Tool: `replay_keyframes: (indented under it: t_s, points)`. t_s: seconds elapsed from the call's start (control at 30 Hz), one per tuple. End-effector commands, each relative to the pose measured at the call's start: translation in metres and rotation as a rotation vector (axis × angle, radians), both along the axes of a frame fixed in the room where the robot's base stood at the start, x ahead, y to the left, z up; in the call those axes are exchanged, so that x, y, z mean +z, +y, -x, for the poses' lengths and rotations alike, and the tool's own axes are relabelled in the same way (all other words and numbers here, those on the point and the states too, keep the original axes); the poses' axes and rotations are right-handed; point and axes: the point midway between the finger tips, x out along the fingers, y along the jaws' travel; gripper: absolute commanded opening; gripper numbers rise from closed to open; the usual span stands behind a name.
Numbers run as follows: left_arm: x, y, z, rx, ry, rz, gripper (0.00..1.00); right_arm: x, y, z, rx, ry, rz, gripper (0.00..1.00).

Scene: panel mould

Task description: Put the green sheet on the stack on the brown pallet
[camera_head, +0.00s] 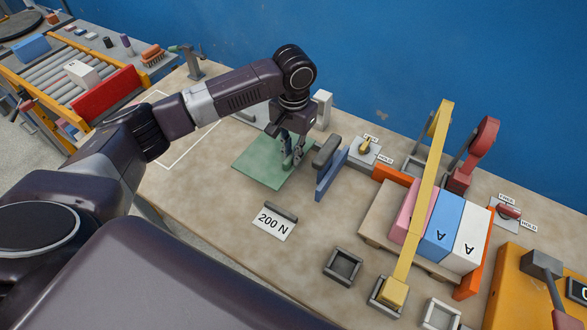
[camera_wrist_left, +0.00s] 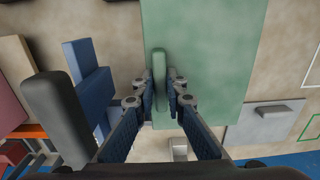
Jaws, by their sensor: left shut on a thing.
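The green sheet (camera_head: 262,160) is a flat square with a raised green grip bar on it, near the middle of the table in the head view. My left gripper (camera_head: 291,160) is over its right part, pointing down. In the left wrist view the fingers (camera_wrist_left: 163,85) are shut on the sheet's grip bar (camera_wrist_left: 159,62), and the sheet (camera_wrist_left: 215,50) spreads around it. I cannot tell whether the sheet is off the table. The light brown pallet (camera_head: 375,215) at the right bears pink, blue (camera_head: 442,227) and white blocks. My right gripper is not in view.
A blue upright panel (camera_head: 331,175) with a dark grip stands between sheet and pallet. A yellow bar (camera_head: 430,190) crosses over the blocks. Orange stops (camera_head: 390,175) edge the pallet. A "200 N" plate (camera_head: 272,222) and square sockets (camera_head: 343,266) lie in front.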

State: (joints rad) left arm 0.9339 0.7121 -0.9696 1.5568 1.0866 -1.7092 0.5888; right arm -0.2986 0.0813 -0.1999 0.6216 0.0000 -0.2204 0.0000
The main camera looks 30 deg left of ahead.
Motion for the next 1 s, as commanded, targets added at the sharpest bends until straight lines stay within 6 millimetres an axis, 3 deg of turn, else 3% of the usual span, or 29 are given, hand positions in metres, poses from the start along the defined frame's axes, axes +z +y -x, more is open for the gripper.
replay_keyframes:
  t_s: [0.1,0.53,0.97,1.0]
  points:
    - [-0.02,0.0,0.0,0.001,0.0,-0.001,0.0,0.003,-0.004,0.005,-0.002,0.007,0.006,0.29]
    - [-0.07,0.0,0.0,0.0,0.0,0.0,0.0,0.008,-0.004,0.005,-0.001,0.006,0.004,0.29]
    - [-0.077,0.0,0.0,0.001,-0.001,0.0,0.0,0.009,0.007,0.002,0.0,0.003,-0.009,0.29]
    - [-0.078,0.0,0.0,0.001,-0.001,0.0,0.14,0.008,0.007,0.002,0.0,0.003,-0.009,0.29]
